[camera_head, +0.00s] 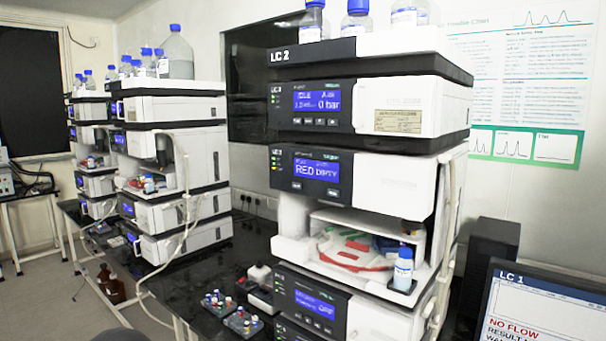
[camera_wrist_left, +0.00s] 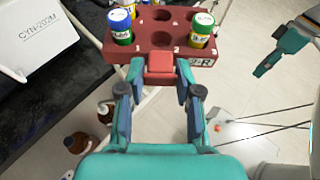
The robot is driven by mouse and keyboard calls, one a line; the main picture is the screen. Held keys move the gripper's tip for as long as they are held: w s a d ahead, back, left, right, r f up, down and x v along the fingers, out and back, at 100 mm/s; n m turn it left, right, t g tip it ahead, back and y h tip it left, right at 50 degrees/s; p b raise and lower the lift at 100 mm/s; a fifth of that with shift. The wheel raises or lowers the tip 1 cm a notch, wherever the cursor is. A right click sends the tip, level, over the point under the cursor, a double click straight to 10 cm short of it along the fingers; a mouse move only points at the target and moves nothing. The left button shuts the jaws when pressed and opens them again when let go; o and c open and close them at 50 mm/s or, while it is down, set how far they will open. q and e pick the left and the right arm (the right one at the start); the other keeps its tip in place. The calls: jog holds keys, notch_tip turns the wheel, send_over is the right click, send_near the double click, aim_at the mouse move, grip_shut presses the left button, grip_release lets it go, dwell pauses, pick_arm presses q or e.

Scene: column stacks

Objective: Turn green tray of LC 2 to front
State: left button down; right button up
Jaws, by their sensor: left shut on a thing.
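The LC 2 stack (camera_head: 363,106) stands right of centre in the head view. Its open bay holds a round carousel; a red tray part (camera_head: 362,264) faces the front, a blue part (camera_head: 388,246) is behind right, and a thin green edge (camera_head: 323,240) shows at left. The green tray is mostly hidden. In the left wrist view my left gripper (camera_wrist_left: 159,76) is shut on the tab of a red rack (camera_wrist_left: 125,48) marked "2-R", with colour-capped vials in it. A teal part that looks like my right gripper (camera_wrist_left: 285,46) shows at upper right; its jaw is unclear.
Small vial racks (camera_head: 242,320) lie on the black bench. A monitor marked LC 1 (camera_head: 541,304) is at lower right. Brown bottles (camera_wrist_left: 76,143) stand low in the wrist view.

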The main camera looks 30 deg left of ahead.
grip_shut()
dwell(1.4)
